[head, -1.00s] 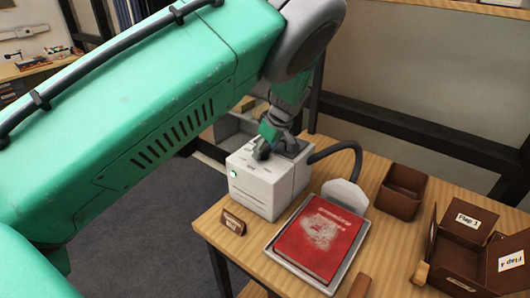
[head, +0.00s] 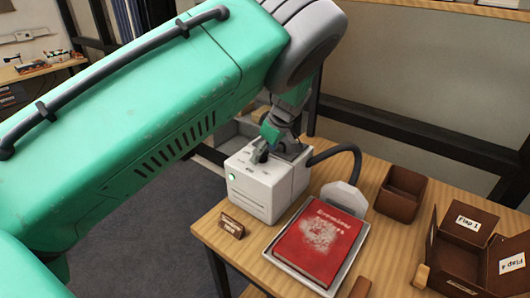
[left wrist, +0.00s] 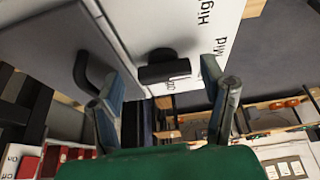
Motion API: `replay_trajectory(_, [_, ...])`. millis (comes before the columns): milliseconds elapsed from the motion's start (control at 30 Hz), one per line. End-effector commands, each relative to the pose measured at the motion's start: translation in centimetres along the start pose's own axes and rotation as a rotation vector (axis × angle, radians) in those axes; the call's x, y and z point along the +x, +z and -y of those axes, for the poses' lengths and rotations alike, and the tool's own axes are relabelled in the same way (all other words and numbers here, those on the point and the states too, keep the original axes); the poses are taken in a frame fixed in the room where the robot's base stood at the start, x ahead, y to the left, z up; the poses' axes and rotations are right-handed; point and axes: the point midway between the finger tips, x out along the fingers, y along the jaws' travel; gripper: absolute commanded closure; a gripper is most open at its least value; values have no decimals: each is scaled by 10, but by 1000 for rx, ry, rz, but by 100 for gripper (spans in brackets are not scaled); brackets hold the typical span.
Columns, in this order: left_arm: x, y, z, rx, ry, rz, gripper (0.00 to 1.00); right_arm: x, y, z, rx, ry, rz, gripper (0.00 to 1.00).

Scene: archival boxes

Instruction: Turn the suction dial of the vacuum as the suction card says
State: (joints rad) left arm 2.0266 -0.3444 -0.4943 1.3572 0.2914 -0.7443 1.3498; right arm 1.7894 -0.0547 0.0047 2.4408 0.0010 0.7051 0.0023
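The vacuum (head: 250,190) is a white box with a lit green spot on its front, at the table's left end. Its black dial (left wrist: 166,70) shows in the left wrist view. "High" and "Mid" are printed to its right, and another label is partly hidden by the dial. I cannot tell its exact setting. My left gripper (head: 263,150) is low over the vacuum's top. In the left wrist view its fingers (left wrist: 166,95) are spread on either side of the dial, with gaps. A small brown card stand (head: 232,227) is in front of the vacuum; its writing is unreadable.
A red book (head: 318,242) with a pale dusty patch lies in a grey tray (head: 274,262). The vacuum's black hose (head: 345,150) curves to a grey nozzle (head: 345,195). A brown open box (head: 401,193) and a flapped box (head: 460,262) stand at the right.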

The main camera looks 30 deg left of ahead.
Motion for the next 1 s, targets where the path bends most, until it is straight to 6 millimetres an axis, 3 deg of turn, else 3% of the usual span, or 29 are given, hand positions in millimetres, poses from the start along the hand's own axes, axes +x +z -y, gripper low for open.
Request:
replay_trajectory(267, [-8, 0, 1, 0, -2, 0, 34, -1, 3, 0, 0, 0, -3, 60])
replay_trajectory(533, [-52, 1, -1, 1, -1, -1, 34, -1, 3, 0, 0, 0, -3, 60])
replay_trajectory(700, [-70, 2, -2, 1, -2, 0, 34, -1, 2, 0, 0, 0, -3, 60])
replay_trajectory(1000, [-73, 2, -2, 1, -4, 0, 34, 0, 2, 0, 0, 0, -1, 60])
